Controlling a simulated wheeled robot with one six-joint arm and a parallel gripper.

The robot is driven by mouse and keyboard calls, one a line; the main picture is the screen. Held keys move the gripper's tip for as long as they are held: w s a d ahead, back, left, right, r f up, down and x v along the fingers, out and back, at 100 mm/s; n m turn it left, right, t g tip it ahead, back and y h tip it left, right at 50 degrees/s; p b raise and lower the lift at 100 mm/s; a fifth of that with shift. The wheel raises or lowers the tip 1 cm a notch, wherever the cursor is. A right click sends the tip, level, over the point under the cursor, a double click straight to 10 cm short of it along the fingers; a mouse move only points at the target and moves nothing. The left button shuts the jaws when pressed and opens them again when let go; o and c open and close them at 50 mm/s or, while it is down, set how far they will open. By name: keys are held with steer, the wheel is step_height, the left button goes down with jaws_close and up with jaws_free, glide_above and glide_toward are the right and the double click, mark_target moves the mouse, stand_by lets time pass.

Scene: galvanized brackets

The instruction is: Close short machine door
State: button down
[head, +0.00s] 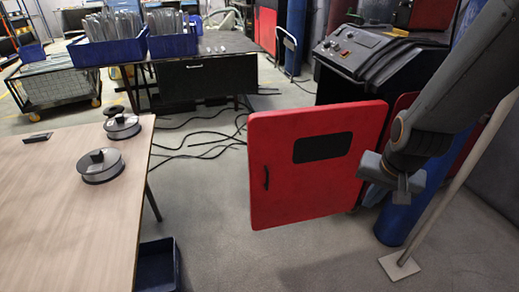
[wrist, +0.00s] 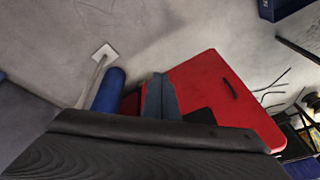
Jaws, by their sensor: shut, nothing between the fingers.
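The short machine door (head: 280,185) is a red panel with a dark window and a black handle (head: 266,178). It stands swung open, out from the black machine (head: 370,60) behind it. In the wrist view the red door (wrist: 215,85) lies beyond my gripper, with its handle toward the upper right. My gripper (head: 402,185) is at the door's right side in the head view, away from the handle, shut and empty. I cannot tell whether it touches the door. The door's hinge side is partly hidden by my arm.
A blue cylinder (head: 396,220) and a pale post on a square base (head: 400,265) stand right of the door. A wooden table (head: 60,210) with dark round parts is at left. Cables (head: 205,140) cross the floor behind. Floor in front of the door is clear.

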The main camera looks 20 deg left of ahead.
steer(key=w+a+f+m+t+y, duration=0.1)
steer(key=w+a+f+m+t, duration=0.3)
steer(key=w+a, duration=0.7)
steer(key=m+t+y, duration=0.6)
steer(key=t+y, duration=0.1)
steer(key=t, duration=0.1)
glide_toward(250, 145)
steer(key=p+x, duration=0.1)
steer(key=x, duration=0.5)
steer(key=shift+w+f, duration=0.15)
steer(key=shift+w, duration=0.05)
steer(key=shift+w+a, duration=0.1)
